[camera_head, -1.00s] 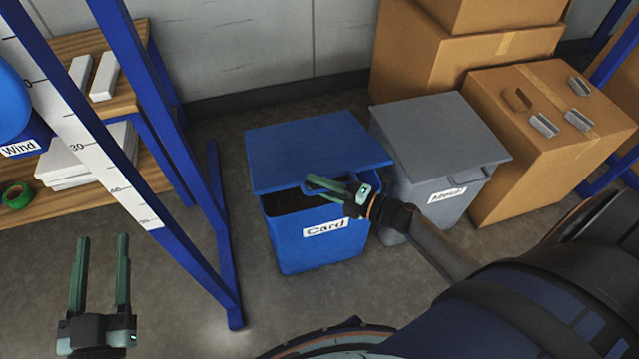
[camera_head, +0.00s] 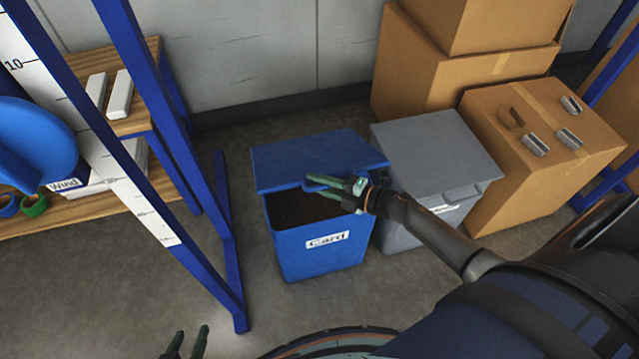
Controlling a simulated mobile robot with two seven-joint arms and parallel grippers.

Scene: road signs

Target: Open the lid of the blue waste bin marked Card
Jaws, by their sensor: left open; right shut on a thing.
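The blue waste bin (camera_head: 320,254) stands on the floor in the middle of the view, with a white "Card" label (camera_head: 327,240) on its front. Its blue lid (camera_head: 315,158) is tilted partly up at the front, and a dark gap shows beneath it. My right gripper (camera_head: 322,186) is at the lid's front edge, shut on the lid's edge or handle; the exact contact is hard to see. My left gripper (camera_head: 186,342) is at the bottom edge of the view, open, empty and partly cut off, well away from the bin.
A grey lidded bin (camera_head: 432,170) stands right of the blue bin. Cardboard boxes (camera_head: 545,150) are stacked behind and to its right. A blue rack (camera_head: 232,290) with wooden shelves (camera_head: 90,208) stands left. Floor in front of the rack is clear.

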